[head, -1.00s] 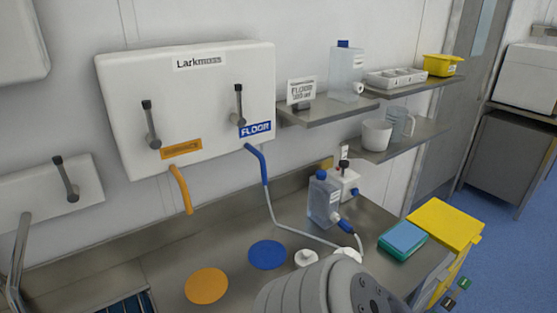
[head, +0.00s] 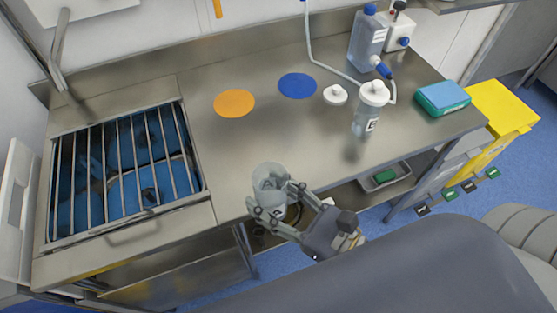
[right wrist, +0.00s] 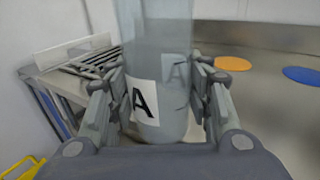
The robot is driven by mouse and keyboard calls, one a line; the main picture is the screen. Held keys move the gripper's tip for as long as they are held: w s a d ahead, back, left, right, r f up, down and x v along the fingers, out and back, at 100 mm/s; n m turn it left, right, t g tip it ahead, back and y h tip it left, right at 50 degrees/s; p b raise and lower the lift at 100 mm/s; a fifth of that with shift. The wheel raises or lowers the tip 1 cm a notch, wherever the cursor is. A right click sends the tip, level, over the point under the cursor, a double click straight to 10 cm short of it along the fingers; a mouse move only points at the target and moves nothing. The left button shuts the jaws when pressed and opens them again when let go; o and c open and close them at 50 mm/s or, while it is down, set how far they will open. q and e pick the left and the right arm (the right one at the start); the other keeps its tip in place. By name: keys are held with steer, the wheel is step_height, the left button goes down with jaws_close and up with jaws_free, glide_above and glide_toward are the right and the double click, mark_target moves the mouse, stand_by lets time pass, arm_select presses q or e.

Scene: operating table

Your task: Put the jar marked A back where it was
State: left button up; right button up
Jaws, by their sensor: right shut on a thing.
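The clear jar marked A (head: 269,178) is upright and open-topped, with no lid on it. My right gripper (head: 276,203) is shut around its sides, at the counter's front edge. In the right wrist view the jar (right wrist: 155,60) stands between the fingers (right wrist: 162,103), its black A on a white label facing the camera. Whether its base touches anything cannot be told. A second jar (head: 361,122), its label partly readable as B, stands on the counter to the right with a white lid on. A loose white lid (head: 335,95) lies beside it. My left gripper is not in view.
The steel counter (head: 240,155) bears an orange disc (head: 234,103) and a blue disc (head: 297,85). A barred sink (head: 125,175) is at left. A blue-capped bottle (head: 367,45) with a hose and a green-blue sponge (head: 442,97) are at right. The counter's middle is clear.

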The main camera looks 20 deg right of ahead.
steer(key=shift+s+a+f+n+y, duration=0.3)
steer(key=shift+s+a+n+y, duration=0.1)
steer(key=shift+s+y, duration=0.15)
steer(key=shift+w+a+r+g, duration=0.1)
steer(key=shift+g, duration=0.3)
steer(key=w+d+p, duration=0.1)
steer(key=w, duration=0.3)
steer(key=w+d+f+p, duration=0.1)
steer(key=w+d+p, duration=0.1)
steer(key=w, duration=0.3)
steer(key=w+d+p, duration=0.1)
steer(key=w+d, duration=0.1)
steer(key=w, duration=0.3)
steer(key=shift+w+d+f, duration=0.1)
steer(key=shift+d+f, duration=0.05)
steer(key=shift+f, duration=0.05)
step_height(320, 180, down, 4)
steer(key=shift+w+r, duration=0.15)
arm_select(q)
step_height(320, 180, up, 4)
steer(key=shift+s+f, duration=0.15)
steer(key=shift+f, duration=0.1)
arm_select(e)
steer(key=shift+f, duration=0.2)
steer(key=o, duration=1.1)
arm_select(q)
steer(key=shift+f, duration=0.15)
arm_select(e)
steer(key=shift+r, duration=0.1)
